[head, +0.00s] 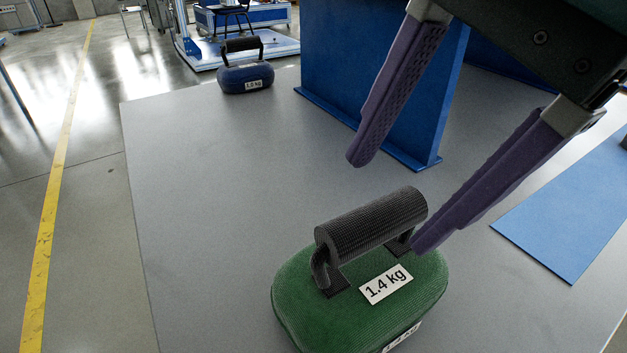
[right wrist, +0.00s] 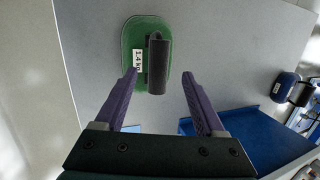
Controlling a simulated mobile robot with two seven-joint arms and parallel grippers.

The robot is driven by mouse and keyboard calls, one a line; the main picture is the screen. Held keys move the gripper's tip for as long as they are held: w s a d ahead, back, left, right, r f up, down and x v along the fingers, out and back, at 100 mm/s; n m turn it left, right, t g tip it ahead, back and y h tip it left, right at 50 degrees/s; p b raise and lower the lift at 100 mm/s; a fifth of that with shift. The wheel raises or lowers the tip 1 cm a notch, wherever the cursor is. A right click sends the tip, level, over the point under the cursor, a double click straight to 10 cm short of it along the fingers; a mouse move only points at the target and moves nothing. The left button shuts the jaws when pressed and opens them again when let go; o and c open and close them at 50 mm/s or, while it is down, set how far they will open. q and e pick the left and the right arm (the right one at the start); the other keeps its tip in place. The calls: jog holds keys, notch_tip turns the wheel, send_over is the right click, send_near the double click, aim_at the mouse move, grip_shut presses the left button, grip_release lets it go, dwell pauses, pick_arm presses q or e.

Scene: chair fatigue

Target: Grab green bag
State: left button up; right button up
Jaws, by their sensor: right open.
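The green bag (head: 352,309) lies on the grey table near the bottom of the head view, with a black ribbed handle (head: 370,226) on top and a 1.4 kg label. My right gripper (head: 388,205) is open and empty, its two purple fingers above the bag and on either side of the handle's right end in the picture. In the right wrist view the green bag (right wrist: 134,38) lies beyond the open fingertips, its handle (right wrist: 160,65) reaching toward the gap between them. I cannot tell whether a finger touches the bag. My left gripper is not in view.
A blue bag (head: 245,77) with a black handle stands at the table's far edge. A blue metal stand (head: 360,75) rises behind my right gripper. A blue flat sheet (head: 575,215) lies at the right. The grey table (head: 200,200) is clear at the left.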

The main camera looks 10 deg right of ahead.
aim_at(380, 212)
jog(key=x, duration=0.5)
jog(key=shift+s+f, duration=0.1)
jog(key=shift+f, duration=0.15)
jog(key=shift+c, duration=0.4)
grip_shut()
dwell(0.6)
jog(key=shift+r, duration=0.15)
